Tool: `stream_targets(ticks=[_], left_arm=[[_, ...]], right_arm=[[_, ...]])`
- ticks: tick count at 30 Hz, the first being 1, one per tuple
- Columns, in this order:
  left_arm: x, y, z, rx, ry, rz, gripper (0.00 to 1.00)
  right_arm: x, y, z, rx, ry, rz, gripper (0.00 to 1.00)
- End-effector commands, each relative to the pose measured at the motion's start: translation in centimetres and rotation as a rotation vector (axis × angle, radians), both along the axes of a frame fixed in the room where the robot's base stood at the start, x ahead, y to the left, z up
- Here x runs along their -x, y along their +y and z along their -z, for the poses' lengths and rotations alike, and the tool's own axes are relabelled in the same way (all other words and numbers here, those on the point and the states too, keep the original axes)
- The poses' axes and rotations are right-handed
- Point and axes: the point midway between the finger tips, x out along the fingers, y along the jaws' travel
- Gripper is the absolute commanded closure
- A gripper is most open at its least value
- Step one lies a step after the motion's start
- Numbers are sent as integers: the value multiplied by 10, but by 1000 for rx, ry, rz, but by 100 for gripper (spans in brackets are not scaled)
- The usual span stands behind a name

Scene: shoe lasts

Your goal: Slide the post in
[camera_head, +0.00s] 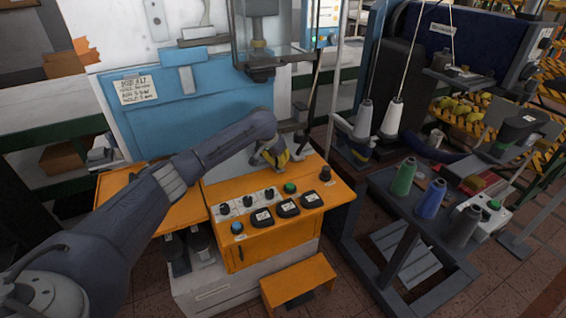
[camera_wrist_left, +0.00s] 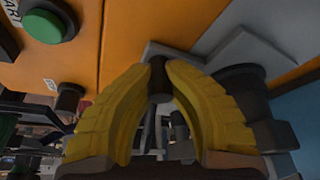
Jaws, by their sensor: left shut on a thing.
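My left gripper (camera_head: 280,160) reaches over the orange machine from the left. In the left wrist view its yellow fingers (camera_wrist_left: 158,80) are shut on a dark brown post (camera_wrist_left: 158,76), with the post's end between the fingertips. The post is too small and covered to make out in the head view. A light grey bracket (camera_wrist_left: 215,55) lies right beyond the fingertips. I cannot tell whether the post touches it or sits in an opening. My right gripper is not in view.
The orange panel (camera_head: 245,250) carries several knobs, black switches and a green button (camera_head: 290,188), which shows close by in the left wrist view (camera_wrist_left: 45,25). A blue machine panel (camera_head: 180,95) stands behind. Thread spools (camera_head: 404,176) stand on a dark table at right.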

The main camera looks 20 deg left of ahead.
Motion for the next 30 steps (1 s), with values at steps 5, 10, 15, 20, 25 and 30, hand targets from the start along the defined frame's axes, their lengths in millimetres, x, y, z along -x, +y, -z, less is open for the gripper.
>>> stream_targets(ticks=[5,10,15,20,25,30], left_arm=[[-6,-2,-8,7,-20,-4,100],[-6,-2,-9,7,-20,-3,75],[-4,-2,-6,6,-14,-2,55],[-3,-2,-5,5,-11,-1,54],[-2,-2,-6,4,-10,0,54],[4,0,-23,3,-13,1,54]], right_arm=[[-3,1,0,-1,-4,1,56],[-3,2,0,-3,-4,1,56],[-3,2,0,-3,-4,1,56],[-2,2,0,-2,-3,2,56],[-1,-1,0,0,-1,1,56],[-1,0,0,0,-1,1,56]])
